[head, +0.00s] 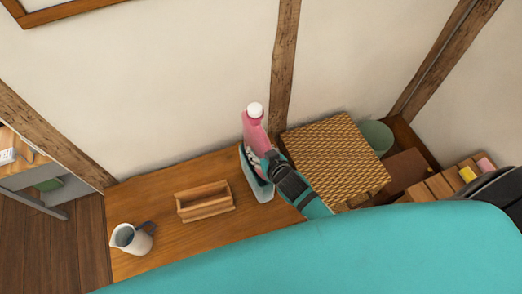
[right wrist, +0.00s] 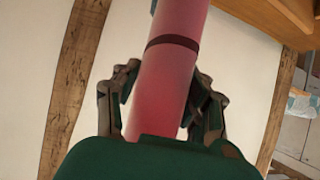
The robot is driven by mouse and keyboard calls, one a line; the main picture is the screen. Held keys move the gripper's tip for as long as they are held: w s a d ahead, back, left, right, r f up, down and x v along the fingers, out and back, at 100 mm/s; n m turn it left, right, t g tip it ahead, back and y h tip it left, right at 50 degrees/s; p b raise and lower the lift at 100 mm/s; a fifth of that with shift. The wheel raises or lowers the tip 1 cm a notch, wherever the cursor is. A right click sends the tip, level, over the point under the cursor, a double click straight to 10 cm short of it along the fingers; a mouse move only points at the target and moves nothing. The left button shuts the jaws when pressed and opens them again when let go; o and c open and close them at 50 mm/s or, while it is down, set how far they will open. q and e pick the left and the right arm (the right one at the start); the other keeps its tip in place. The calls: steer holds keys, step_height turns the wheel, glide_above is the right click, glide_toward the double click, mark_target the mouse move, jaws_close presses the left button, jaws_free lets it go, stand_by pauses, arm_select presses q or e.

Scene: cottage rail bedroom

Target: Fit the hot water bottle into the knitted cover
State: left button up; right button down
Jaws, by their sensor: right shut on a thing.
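The hot water bottle (head: 255,131) is pink with a white cap and stands nearly upright, slightly tilted, near the wall end of the wooden table. My right gripper (head: 271,160) is shut on it from the right; in the right wrist view the fingers (right wrist: 165,88) lie on both sides of the pink-red body (right wrist: 168,55), which has a dark band. A grey-teal open holder (head: 262,190), probably the knitted cover, is right below the bottle. The bottle's lower end is hidden there, so I cannot tell whether it is inside or in front. My left gripper is not in view.
A small wooden box (head: 205,203) and a white jug (head: 131,239) stand on the table (head: 160,195), with bare wood between. A woven-topped box (head: 335,150) and a green bin (head: 377,137) are at the right. The wall is close behind.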

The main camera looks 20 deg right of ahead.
steer(key=shift+r, duration=0.2)
steer(key=shift+f+b, duration=3.55)
steer(key=shift+f, duration=1.5)
steer(key=c, duration=0.6)
jaws_free()
steer(key=shift+s+f, duration=0.15)
steer(key=shift+f, duration=0.05)
steer(key=v, duration=1.2)
steer(key=shift+r, duration=0.15)
